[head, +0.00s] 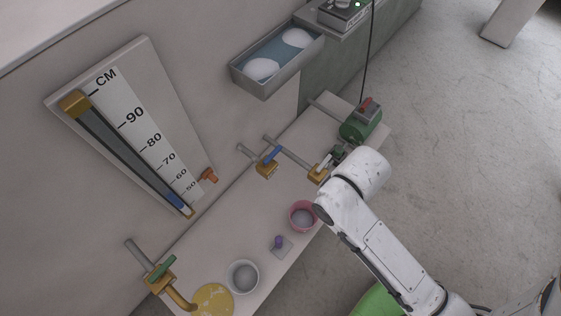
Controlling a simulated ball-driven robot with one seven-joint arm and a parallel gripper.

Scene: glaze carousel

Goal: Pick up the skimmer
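No thing here can be named the skimmer with certainty. A small grey square plate with a purple knob (280,243) lies on the narrow shelf, between a pink bowl (303,216) and a white bowl (243,276). A flat yellow disc (213,301) lies at the bottom edge of the view, below a brass tap. My white arm comes in from the lower right and reaches to the right of the pink bowl.
A brass tap with a green handle (163,268) and one with a blue handle (268,160) stand along the wall. A green pump (361,122) sits at the shelf's far end. A grey wall tray (278,62) holds white rounded things. Something green (379,298) stands below the arm.

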